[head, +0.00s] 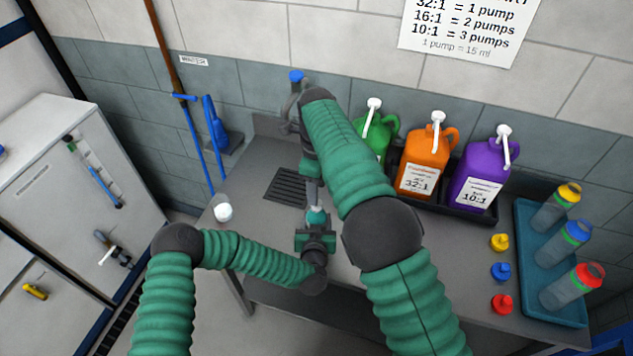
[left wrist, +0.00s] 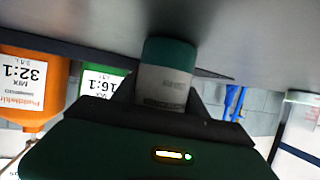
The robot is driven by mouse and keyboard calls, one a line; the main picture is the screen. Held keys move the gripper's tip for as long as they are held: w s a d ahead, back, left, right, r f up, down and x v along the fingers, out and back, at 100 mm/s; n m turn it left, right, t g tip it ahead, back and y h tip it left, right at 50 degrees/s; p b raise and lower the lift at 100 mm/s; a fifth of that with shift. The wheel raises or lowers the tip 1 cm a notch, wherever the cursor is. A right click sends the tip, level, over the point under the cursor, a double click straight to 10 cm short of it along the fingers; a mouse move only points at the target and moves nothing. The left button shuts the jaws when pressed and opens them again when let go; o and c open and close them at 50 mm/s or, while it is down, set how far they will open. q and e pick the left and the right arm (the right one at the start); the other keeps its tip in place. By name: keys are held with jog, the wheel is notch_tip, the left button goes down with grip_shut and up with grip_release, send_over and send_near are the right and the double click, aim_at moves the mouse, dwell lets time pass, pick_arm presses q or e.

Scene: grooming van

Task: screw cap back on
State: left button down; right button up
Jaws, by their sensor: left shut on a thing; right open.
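In the left wrist view the container (left wrist: 165,75) is pale with a printed label and a teal end, close to the counter surface. Part of it is hidden by the gripper. My right gripper (head: 312,192) is open and points down just above the container; I cannot tell whether it touches it.
Green (head: 374,134), orange (head: 428,165) and purple (head: 481,175) pump jugs stand in a black tray at the back. A teal tray (head: 525,225) holds three bottles at the right, beside yellow, blue and red caps (head: 501,271). A drain grate (head: 285,187) lies left of the grippers.

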jog(key=n, duration=0.6)
jog(key=shift+r, duration=0.2)
jog(key=n, duration=0.3)
jog(key=shift+a+r, duration=0.1)
jog(key=shift+r, duration=0.05)
jog(key=n, duration=0.6)
jog(key=shift+r, duration=0.2)
jog(key=n, duration=0.3)
jog(key=shift+w+r+n, duration=0.1)
jog(key=shift+r+n, duration=0.05)
jog(key=shift+n, duration=0.25)
jog(key=n, duration=0.6)
jog(key=shift+r, duration=0.25)
jog(key=n, duration=0.3)
jog(key=shift+r, duration=0.15)
jog(key=n, duration=0.5)
jog(key=shift+r, duration=0.25)
jog(key=n, duration=0.3)
jog(key=shift+r, duration=0.1)
